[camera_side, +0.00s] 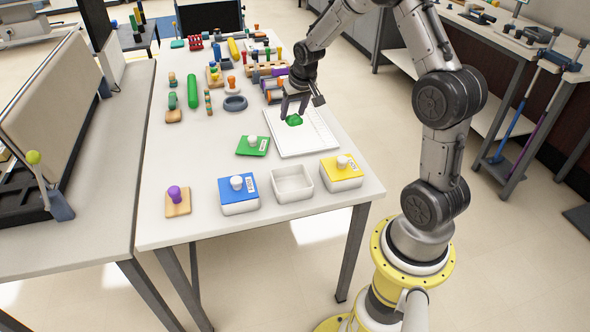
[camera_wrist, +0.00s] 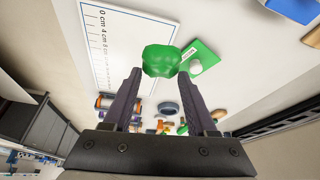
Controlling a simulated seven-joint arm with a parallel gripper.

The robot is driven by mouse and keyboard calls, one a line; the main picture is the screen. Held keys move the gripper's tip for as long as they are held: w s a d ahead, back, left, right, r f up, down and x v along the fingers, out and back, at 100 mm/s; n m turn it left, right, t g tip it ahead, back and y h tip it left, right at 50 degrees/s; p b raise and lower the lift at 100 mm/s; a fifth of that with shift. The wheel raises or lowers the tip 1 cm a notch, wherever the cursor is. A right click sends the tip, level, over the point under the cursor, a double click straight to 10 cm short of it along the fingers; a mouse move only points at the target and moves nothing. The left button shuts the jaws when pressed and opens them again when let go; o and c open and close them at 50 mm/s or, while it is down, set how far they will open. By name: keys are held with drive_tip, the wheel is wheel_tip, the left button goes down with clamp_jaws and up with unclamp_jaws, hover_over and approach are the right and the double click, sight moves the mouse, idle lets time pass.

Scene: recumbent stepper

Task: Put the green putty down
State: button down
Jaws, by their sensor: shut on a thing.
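My gripper (camera_side: 295,109) is shut on the green putty (camera_side: 294,121), a faceted green lump between the fingertips. The wrist view shows the putty (camera_wrist: 161,61) between the two dark fingers (camera_wrist: 160,74). In the side view the putty appears over the white board (camera_side: 312,144), toward its left part. The wrist view shows ruler markings on the board (camera_wrist: 113,30). I cannot tell whether the putty touches the board or hangs just above it.
A green lid (camera_side: 250,147) with a white knob lies left of the board. In front stand a blue-lidded box (camera_side: 238,203), an open empty white box (camera_side: 291,191) and a yellow-lidded box (camera_side: 342,180). A grey ring (camera_side: 235,103) and several exercise pieces lie further back. The board's front part is bare.

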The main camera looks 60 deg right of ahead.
drive_tip(key=w+a+f+n+y, duration=0.2)
drive_tip(key=a+n, duration=0.4)
drive_tip(key=a, duration=1)
drive_tip(key=s+d+f+m, duration=0.1)
drive_tip(key=s+f, duration=0.1)
drive_tip(key=s+d+f+m, duration=0.1)
drive_tip(key=s, duration=0.1)
drive_tip(key=s+d+f+m+h, duration=0.1)
drive_tip(key=s+f, duration=0.1)
drive_tip(key=shift+s+d+f+t, duration=0.3)
drive_tip(key=shift+s, duration=0.1)
drive_tip(key=shift+s+d+f+m, duration=0.25)
drive_tip(key=shift+s+f+m, duration=0.05)
drive_tip(key=shift+s+f, duration=0.15)
drive_tip(key=shift+f, duration=2.25)
drive_tip(key=shift+f, duration=0.15)
drive_tip(key=shift+c, duration=2.4)
unclamp_jaws()
